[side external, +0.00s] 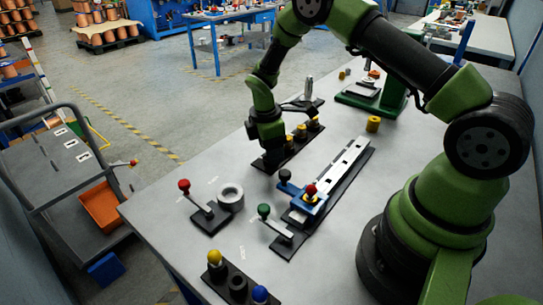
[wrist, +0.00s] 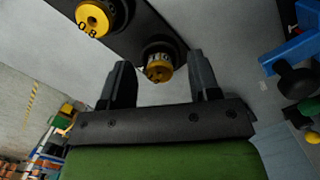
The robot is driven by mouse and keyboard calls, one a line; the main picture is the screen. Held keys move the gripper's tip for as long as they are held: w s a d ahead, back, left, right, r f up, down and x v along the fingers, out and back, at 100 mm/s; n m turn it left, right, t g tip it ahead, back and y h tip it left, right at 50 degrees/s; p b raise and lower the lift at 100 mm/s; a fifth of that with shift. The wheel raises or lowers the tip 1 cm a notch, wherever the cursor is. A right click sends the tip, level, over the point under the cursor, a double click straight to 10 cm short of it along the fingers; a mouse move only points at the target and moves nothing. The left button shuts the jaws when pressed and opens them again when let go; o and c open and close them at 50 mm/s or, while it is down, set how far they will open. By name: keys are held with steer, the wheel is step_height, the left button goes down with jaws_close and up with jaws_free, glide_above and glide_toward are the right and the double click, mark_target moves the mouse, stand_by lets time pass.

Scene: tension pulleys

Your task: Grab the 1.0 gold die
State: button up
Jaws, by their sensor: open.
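A gold die (wrist: 158,71) sits on a dark rack (wrist: 165,22) in the wrist view; its marking looks like 1.0 but is hard to read. My gripper (wrist: 160,66) is open, with one finger on each side of this die in the picture; whether they touch it I cannot tell. A second gold die (wrist: 93,18), marked 0.8, is on the rack at upper left. In the side external view my gripper (side external: 271,157) is low over the near end of the rack and hides the die there. Several gold dies (side external: 301,132) stand in a row behind it.
A blue clamp with a red knob (side external: 311,191) and a long rail (side external: 345,165) lie right of my gripper. Levers with red (side external: 184,185) and green knobs (side external: 263,211) stand nearer. A loose gold piece (side external: 373,124) is farther right. Table left of the rack is clear.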

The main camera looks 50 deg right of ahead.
steer(key=shift+c, duration=0.4)
jaws_close()
steer(key=shift+r, duration=0.15)
